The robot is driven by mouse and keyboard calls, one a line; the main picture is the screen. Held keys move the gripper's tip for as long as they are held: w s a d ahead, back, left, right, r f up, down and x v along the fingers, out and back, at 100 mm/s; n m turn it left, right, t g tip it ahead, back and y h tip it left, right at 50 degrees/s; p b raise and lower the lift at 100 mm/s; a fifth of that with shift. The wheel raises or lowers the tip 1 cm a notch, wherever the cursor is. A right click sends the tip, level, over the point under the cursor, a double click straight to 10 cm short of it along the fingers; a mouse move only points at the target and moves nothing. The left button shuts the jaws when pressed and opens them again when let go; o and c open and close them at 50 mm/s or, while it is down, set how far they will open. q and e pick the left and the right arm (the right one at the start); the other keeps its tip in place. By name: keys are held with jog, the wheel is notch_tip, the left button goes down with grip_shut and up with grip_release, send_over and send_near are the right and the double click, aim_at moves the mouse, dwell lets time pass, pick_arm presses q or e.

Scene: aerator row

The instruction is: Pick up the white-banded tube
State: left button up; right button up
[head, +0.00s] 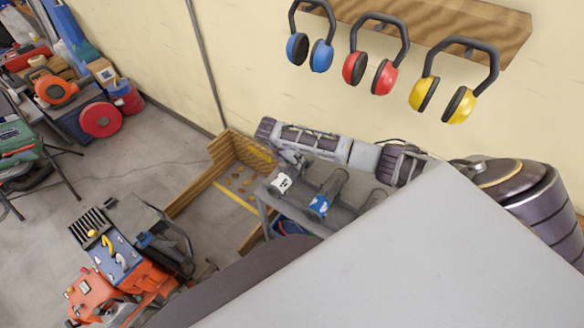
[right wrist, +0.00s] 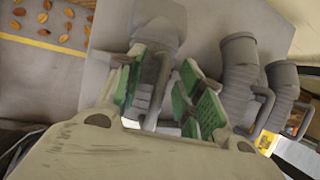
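The white-banded tube (head: 283,182) is at the left end of a grey row of tubes in the head view. Beside it stands a blue-banded tube (head: 319,205). In the right wrist view a grey ribbed tube with a side handle (right wrist: 158,45), apparently the white-banded one, lies between the green-padded fingers of my right gripper (right wrist: 157,88). The fingers are apart on either side of it. Whether they touch it is hard to tell, and part of its lower body is hidden. My left gripper is not in view.
More grey tubes stand close to the right in the wrist view, one with a handle (right wrist: 240,70) and another (right wrist: 283,85). Earmuffs (head: 376,55) hang on the wall. An orange machine (head: 100,290) stands on the floor at lower left. A low wooden border (head: 195,190) lies beside the row.

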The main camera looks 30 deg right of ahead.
dwell(0.3)
grip_shut()
dwell(0.4)
jog(key=shift+r, duration=5.05)
